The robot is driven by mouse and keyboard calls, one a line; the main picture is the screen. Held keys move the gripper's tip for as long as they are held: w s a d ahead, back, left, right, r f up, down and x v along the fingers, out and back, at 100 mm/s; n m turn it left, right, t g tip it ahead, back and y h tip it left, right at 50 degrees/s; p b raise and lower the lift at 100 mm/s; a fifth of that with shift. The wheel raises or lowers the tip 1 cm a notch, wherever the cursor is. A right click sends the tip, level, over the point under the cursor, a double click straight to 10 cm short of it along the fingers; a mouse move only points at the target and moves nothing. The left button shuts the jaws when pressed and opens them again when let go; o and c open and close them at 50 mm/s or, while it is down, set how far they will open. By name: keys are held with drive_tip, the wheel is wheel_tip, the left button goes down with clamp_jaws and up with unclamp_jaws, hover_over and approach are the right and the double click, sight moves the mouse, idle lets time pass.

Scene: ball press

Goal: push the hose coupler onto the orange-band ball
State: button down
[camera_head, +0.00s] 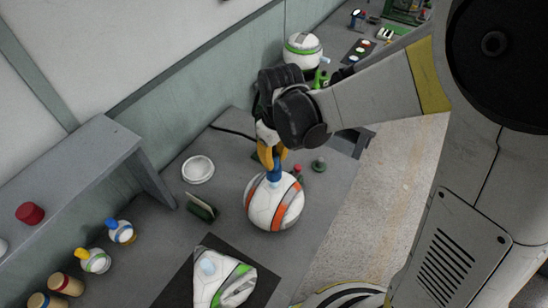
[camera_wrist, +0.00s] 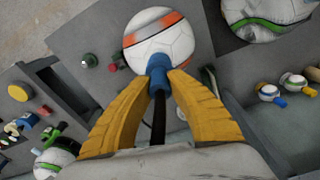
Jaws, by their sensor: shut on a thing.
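The orange-band ball (camera_head: 265,212), white with orange patches, sits on the grey table; it also shows at the top of the wrist view (camera_wrist: 165,48). My gripper (camera_head: 271,160) has yellow fingers and is shut on the blue hose coupler (camera_head: 275,174), just above the ball. In the wrist view the coupler (camera_wrist: 158,64) sits between the fingertips, with a dark hose (camera_wrist: 159,120) running back between the fingers. The coupler's lower end overlaps the ball's top edge and looks touching or very near. I cannot tell whether it is seated; the contact is hidden.
A slack green-band ball (camera_head: 208,290) lies on a dark mat at the front. A round green-band ball (camera_head: 301,55) stands at the back. A white dish (camera_head: 198,169), a dark green holder (camera_head: 201,207) and red and green knobs (camera_head: 319,165) are near the orange-band ball. A grey shelf (camera_head: 90,150) stands left.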

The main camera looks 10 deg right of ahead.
drive_tip(key=shift+f+b, duration=1.35)
drive_tip(key=shift+f, duration=0.15)
drive_tip(key=c, duration=1.3)
unclamp_jaws()
drive_tip(key=shift+r, duration=0.1)
drive_tip(key=r, duration=1.2)
drive_tip(key=shift+s+d, duration=0.3)
drive_tip(key=shift+s, duration=0.05)
drive_tip(key=shift+f, duration=0.15)
drive_tip(key=s+d+f+m+t+b, duration=0.6)
drive_tip(key=s+d+f+b, duration=0.4)
drive_tip(key=d+f+b, duration=0.2)
drive_tip(key=d+m+b, duration=0.1)
drive_tip(key=b, duration=0.1)
drive_tip(key=shift+f+m+t+b, duration=0.25)
drive_tip(key=shift+m+t+b, duration=0.05)
drive_tip(key=shift+b, duration=0.1)
